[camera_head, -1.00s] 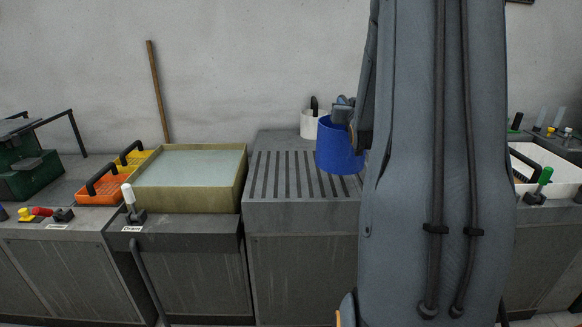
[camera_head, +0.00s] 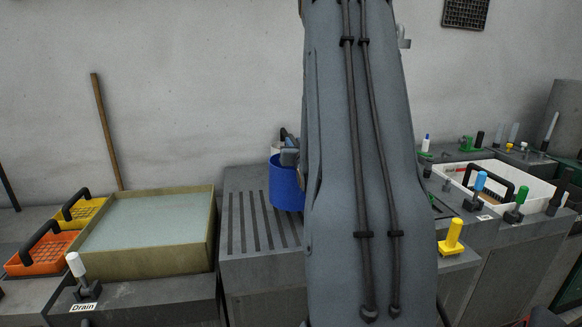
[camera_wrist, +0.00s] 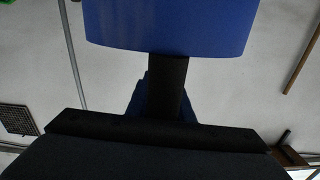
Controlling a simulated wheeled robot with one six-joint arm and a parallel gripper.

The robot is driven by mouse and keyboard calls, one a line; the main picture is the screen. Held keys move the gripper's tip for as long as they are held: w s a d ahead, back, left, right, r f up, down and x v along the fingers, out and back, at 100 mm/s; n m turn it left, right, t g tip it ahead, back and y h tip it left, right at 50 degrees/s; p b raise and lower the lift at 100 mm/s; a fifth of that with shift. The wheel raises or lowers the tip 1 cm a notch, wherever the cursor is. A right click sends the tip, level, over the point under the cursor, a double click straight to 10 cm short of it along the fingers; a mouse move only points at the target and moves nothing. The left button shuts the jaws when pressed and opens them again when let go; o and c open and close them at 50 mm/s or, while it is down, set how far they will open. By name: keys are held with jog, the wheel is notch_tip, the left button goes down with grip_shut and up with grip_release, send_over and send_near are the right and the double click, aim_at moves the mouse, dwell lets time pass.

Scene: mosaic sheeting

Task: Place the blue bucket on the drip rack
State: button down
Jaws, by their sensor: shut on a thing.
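The blue bucket (camera_head: 286,188) is in my gripper (camera_head: 290,157), just left of my arm in the head view. My gripper is shut on it near the top. In the wrist view the bucket (camera_wrist: 170,28) fills the top middle, with a dark bar between it and my gripper. The drip rack (camera_head: 240,226) is the grey slotted top left of my arm. The bucket appears over the rack's right rear part; whether it touches the slats cannot be told. My arm hides the rack's right side.
A tan-rimmed basin (camera_head: 208,232) stands left of the rack, with orange (camera_head: 42,256) and yellow (camera_head: 84,212) baskets beyond it. A white-handled drain lever (camera_head: 78,268) stands in front. A white tray (camera_head: 540,182) and coloured-handled levers are on the right. The left rack slats are clear.

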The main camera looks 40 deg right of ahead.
notch_tip(320, 180, down, 5)
jog(key=shift+f+p, duration=0.2)
jog(key=shift+p, duration=0.45)
jog(key=c, duration=1.6)
grip_release()
jog(key=shift+o, duration=0.2)
jog(key=shift+s, duration=0.2)
jog(key=b+v, duration=0.4)
jog(key=v, duration=0.8)
jog(key=shift+w+f, duration=0.1)
